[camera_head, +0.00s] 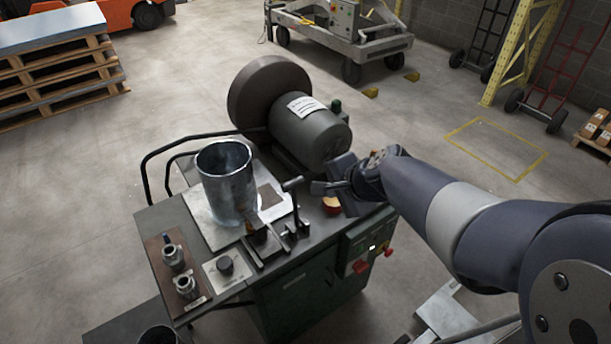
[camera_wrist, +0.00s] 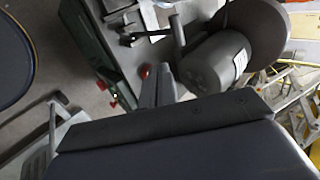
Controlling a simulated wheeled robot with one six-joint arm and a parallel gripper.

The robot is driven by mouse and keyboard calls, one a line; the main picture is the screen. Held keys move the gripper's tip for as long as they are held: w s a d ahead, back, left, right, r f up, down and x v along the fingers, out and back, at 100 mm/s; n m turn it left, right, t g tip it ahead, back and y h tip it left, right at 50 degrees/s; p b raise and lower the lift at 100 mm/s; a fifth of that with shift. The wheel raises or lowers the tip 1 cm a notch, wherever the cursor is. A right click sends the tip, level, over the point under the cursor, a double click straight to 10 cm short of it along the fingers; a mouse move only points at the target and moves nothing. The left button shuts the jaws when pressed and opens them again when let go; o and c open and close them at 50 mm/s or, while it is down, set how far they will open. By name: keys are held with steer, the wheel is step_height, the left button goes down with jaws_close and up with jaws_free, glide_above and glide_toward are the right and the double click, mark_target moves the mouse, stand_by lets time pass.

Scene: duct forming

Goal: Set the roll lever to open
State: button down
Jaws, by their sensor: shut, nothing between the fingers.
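A dark lever with a short cylindrical grip (camera_head: 292,184) stands upright at the right front of the machine's work plate; it looks like the roll lever. My gripper (camera_head: 318,187) is shut and empty, just right of the lever's grip, with a small gap apparent between them. In the wrist view my shut fingers (camera_wrist: 158,85) point toward the machine, and a grey bar (camera_wrist: 177,32) rises just beyond them. I cannot tell for certain whether that bar is the lever. The lever's exact setting is unclear.
A metal duct cylinder (camera_head: 227,180) stands on the light plate left of the lever. A large grey motor drum (camera_head: 311,137) sits behind. A red button (camera_head: 332,205) lies below my gripper.

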glide_toward(295, 188)
step_height(295, 188, down, 4)
steer(key=w+a, duration=0.1)
steer(key=shift+w+a, duration=0.25)
steer(key=shift+w, duration=0.25)
steer(key=shift+w+a, duration=0.25)
steer(key=shift+w, duration=0.25)
